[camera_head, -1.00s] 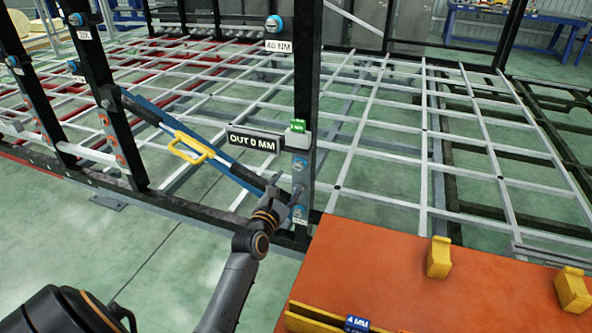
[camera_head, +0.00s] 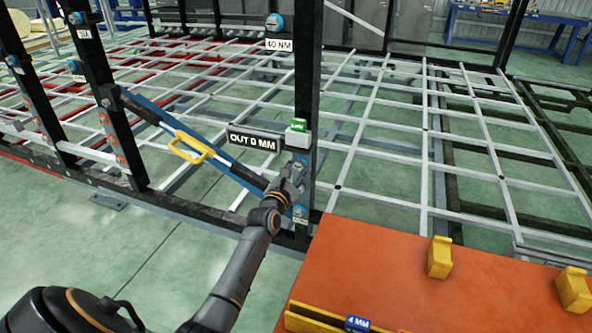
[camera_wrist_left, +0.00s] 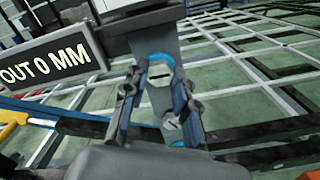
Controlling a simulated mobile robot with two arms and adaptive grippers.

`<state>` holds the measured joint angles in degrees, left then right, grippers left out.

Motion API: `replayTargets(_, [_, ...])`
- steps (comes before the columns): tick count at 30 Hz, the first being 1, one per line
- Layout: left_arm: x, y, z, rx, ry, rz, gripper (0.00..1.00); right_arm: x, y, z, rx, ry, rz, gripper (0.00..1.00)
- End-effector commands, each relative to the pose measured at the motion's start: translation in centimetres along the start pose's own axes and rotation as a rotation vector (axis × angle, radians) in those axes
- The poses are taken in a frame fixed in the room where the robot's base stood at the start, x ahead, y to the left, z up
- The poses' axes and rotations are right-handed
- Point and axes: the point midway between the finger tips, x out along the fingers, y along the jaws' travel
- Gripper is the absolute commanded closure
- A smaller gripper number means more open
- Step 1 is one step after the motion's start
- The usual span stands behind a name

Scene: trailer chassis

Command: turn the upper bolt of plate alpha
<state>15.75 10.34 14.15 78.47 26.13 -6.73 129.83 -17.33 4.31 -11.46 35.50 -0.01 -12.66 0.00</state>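The plate's upper bolt (camera_wrist_left: 160,76) has a slotted face and a blue ring and shows between my left fingers in the left wrist view. The lower bolt (camera_wrist_left: 172,122) is partly hidden there; in the head view it is a blue spot (camera_head: 300,212) low on the black post. My left gripper (camera_head: 294,172) is at the upper bolt and hides it in the head view. In the left wrist view its fingers (camera_wrist_left: 157,95) are apart, one on each side of the bolt; contact cannot be told. My right gripper is not in view.
A sign "OUT 0 MM" (camera_head: 253,141) and a grey block with a green top (camera_head: 298,132) sit just above the gripper. A blue diagonal brace with a yellow handle (camera_head: 188,146) is at left. An orange table (camera_head: 400,275) with yellow blocks stands at front right.

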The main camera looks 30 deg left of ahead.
Motion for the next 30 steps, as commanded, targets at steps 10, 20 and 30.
replayTargets(10, [0.0, 0.0, 0.0, 0.015, 0.000, 0.000, 1.00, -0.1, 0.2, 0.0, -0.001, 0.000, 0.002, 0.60])
replayTargets(20, [0.0, 0.0, 0.1, 0.177, 0.001, -0.001, 1.00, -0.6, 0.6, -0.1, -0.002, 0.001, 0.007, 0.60])
replayTargets(30, [0.0, -0.1, 0.0, 0.489, 0.001, -0.002, 1.00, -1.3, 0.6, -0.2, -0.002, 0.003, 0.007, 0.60])
